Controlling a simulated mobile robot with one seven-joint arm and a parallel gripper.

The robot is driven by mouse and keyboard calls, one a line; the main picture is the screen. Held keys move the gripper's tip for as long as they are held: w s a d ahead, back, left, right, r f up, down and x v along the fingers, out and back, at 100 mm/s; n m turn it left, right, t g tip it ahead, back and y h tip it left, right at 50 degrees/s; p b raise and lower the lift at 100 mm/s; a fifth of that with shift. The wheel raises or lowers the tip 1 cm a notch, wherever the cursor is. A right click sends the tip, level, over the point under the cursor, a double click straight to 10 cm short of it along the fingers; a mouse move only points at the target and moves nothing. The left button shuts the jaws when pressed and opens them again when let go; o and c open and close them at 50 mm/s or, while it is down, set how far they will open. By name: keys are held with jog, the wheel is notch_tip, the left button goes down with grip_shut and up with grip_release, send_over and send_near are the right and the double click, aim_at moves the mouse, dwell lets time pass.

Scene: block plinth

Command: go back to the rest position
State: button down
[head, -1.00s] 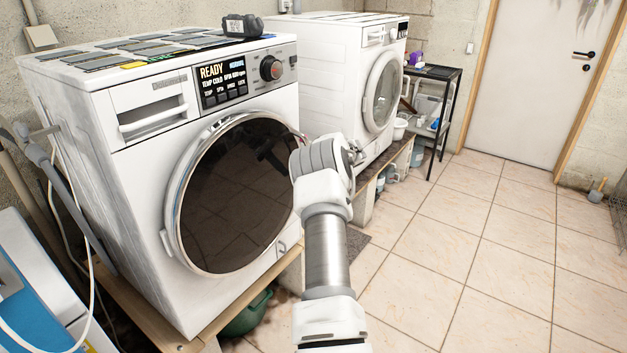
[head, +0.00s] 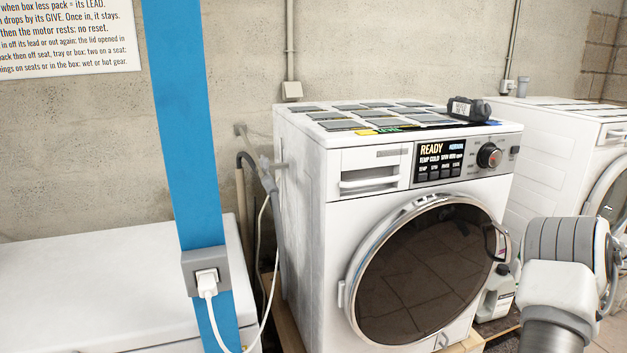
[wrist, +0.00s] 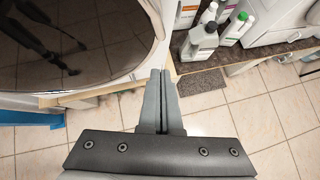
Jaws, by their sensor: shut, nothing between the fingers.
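My gripper (wrist: 161,75) shows in the wrist view with its two grey fingers together and nothing between them. It hangs over the tiled floor, beside the dark round door of a washing machine. In the head view my arm stands at the lower right, in front of the right side of the washing machine (head: 335,180). My fingers are not clear there. The machine's round door is closed and its display reads READY.
A second white machine (head: 560,120) stands at the right. Bottles (wrist: 205,40) stand on a low shelf near my gripper. A blue post (head: 185,120) with a plugged socket and hanging white cable is at the left. A black device (head: 470,108) lies on the washing machine. Floor tiles (wrist: 255,120) are clear.

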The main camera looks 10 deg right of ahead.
jog(key=w+a+r+m+t+h+p, duration=0.1)
jog(key=w+a+r+m, duration=0.15)
jog(key=r, duration=0.45)
jog(key=w+a+r+m+t+h, duration=0.1)
jog(key=r+m+h, duration=0.15)
jog(key=r, duration=0.35)
jog(key=w+a+r+m+t+p, duration=0.1)
jog(key=w+a+r+m, duration=0.15)
jog(key=r, duration=0.45)
jog(key=s+a+r+m+g+h+p, duration=0.1)
jog(key=s+a+r+m+p, duration=0.1)
jog(key=s+a+r+m, duration=0.4)
jog(key=s+a+r+m+h+p, duration=0.1)
jog(key=a+r+m+h, duration=0.1)
jog(key=a+r+m, duration=0.65)
jog(key=s+a+f+m+g+y+p, duration=0.1)
jog(key=s+a+f+m+g+y, duration=0.1)
jog(key=s+a, duration=0.6)
jog(key=s+a+f+m+g+y+p, duration=0.2)
jog(key=s+a+m, duration=0.4)
jog(key=s+a, duration=0.3)
jog(key=s+a+f+m+g+y+p, duration=0.1)
jog(key=s+a+f+m+y, duration=0.2)
jog(key=s+a, duration=0.6)
jog(key=a+f+m, duration=0.1)
jog(key=a+f, duration=0.1)
jog(key=a, duration=0.4)
jog(key=shift+s+a+g+y+p, duration=0.15)
jog(key=shift+g+y+p, duration=0.15)
jog(key=shift+g+y, duration=0.1)
